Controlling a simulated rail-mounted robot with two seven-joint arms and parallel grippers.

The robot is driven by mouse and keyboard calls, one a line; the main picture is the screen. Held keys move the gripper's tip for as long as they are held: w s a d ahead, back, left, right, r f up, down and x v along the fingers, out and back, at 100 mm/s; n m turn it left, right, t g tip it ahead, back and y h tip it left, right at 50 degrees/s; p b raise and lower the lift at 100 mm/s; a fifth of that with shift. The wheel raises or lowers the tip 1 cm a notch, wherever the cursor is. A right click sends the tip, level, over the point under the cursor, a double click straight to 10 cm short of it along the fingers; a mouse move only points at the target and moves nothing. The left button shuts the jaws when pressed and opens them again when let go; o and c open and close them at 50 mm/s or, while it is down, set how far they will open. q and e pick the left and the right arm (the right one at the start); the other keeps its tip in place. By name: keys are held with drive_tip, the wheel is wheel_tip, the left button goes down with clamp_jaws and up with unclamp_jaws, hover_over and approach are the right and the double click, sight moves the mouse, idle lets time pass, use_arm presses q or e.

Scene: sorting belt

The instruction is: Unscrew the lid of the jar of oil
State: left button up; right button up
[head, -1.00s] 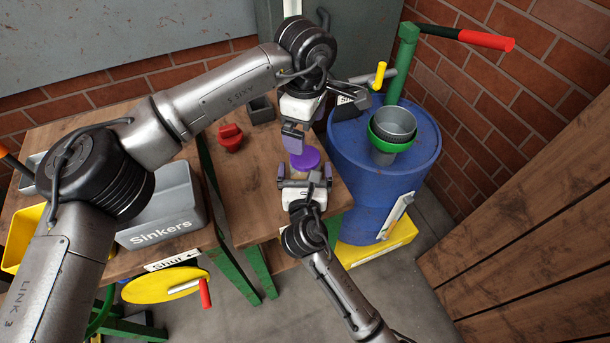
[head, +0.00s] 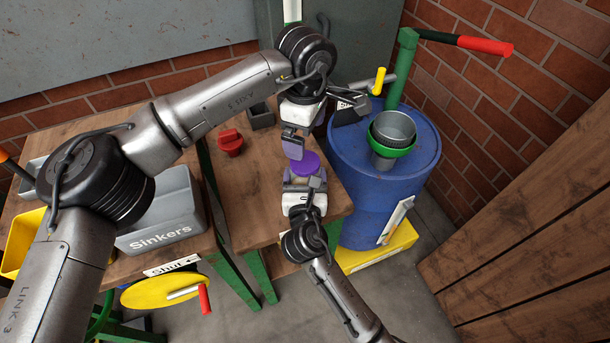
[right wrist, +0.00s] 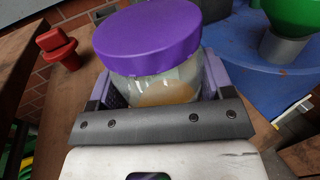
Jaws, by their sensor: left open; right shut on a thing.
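The jar of oil (right wrist: 160,86) is clear glass with amber contents and stands upright on the wooden bench. Its purple lid (head: 305,162) is on top; the lid also fills the upper middle of the right wrist view (right wrist: 148,36). My right gripper (head: 304,182) is shut on the jar's glass body, with one finger on each side below the lid. My left gripper (head: 293,146) is open and empty, fingers pointing down, just behind and above the lid. In the head view the jar's body is mostly hidden by the lid and my right gripper.
A blue barrel (head: 365,190) with a green-rimmed funnel (head: 392,140) stands close on the right. The grey Sinkers bin (head: 165,215) is further left.

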sight(305, 161)
use_arm(q)
drive_tip(key=shift+s+d+f, duration=0.15)
drive_tip(key=shift+d+f, duration=0.05)
drive_tip(key=shift+f, duration=0.25)
use_arm(e)
drive_tip(key=shift+c, duration=0.7)
use_arm(q)
drive_tip(key=shift+d+r+m, duration=0.1)
drive_tip(key=shift+r+m, duration=0.05)
drive_tip(key=shift+m, duration=0.15)
use_arm(e)
drive_tip(key=shift+c, duration=0.5)
use_arm(q)
drive_tip(key=m, duration=0.3)
drive_tip(key=shift+r, duration=0.25)
drive_tip(key=m, duration=0.9)
drive_tip(key=shift+a+m, duration=0.3)
drive_tip(key=shift+f, duration=3.95)
drive_tip(key=shift+c, duration=0.2)
